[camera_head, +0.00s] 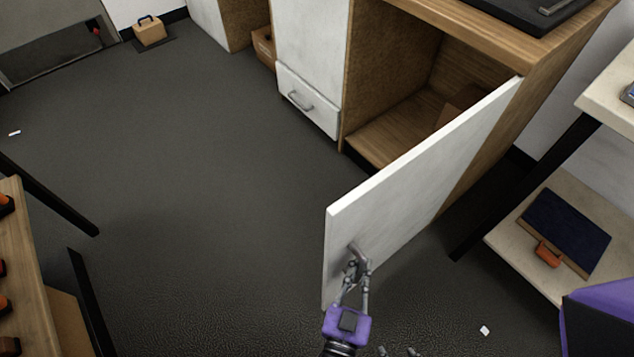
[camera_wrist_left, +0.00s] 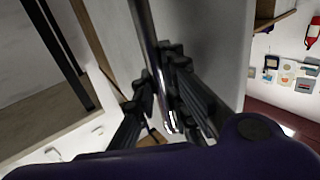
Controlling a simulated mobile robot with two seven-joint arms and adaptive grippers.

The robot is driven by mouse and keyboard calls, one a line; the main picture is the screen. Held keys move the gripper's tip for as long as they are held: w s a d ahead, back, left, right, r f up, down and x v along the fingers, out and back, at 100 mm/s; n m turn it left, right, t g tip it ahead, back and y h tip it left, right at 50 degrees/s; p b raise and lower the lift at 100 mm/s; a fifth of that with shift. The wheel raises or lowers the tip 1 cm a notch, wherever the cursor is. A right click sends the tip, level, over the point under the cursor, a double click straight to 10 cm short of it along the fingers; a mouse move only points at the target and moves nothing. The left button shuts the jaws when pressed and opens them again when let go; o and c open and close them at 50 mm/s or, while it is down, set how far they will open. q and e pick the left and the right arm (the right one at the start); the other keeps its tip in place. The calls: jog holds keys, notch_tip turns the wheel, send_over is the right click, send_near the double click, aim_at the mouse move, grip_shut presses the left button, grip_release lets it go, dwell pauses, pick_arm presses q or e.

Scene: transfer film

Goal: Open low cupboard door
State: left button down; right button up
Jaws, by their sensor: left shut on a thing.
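The low cupboard door (camera_head: 420,175) is a white panel, swung wide open and hinged at its right side in the head view. The cupboard (camera_head: 395,130) has a wooden interior, open to view, with a brown box partly visible inside. My left gripper (camera_head: 355,272) is at the free edge of the door, shut on its metal handle (camera_head: 358,254). In the left wrist view the handle (camera_wrist_left: 148,50) is a shiny bar running down between the fingers (camera_wrist_left: 160,105), close beside the door's face (camera_wrist_left: 215,45).
A white drawer (camera_head: 308,100) with a handle is left of the opening. A shelf unit (camera_head: 560,235) with a dark blue item stands at the right. A wooden table edge (camera_head: 25,270) is at the left. Dark floor (camera_head: 190,190) left of the door is clear.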

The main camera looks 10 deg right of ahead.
pick_arm(q)
jog(key=shift+s+d+f, duration=0.1)
jog(key=shift+s+f, duration=0.05)
jog(key=shift+s, duration=0.35)
pick_arm(e)
jog(key=shift+s+d, duration=0.15)
jog(key=shift+s, duration=0.2)
pick_arm(q)
jog(key=c, duration=1.8)
grip_release()
jog(key=shift+o, duration=0.2)
pick_arm(e)
jog(key=shift+s, duration=0.1)
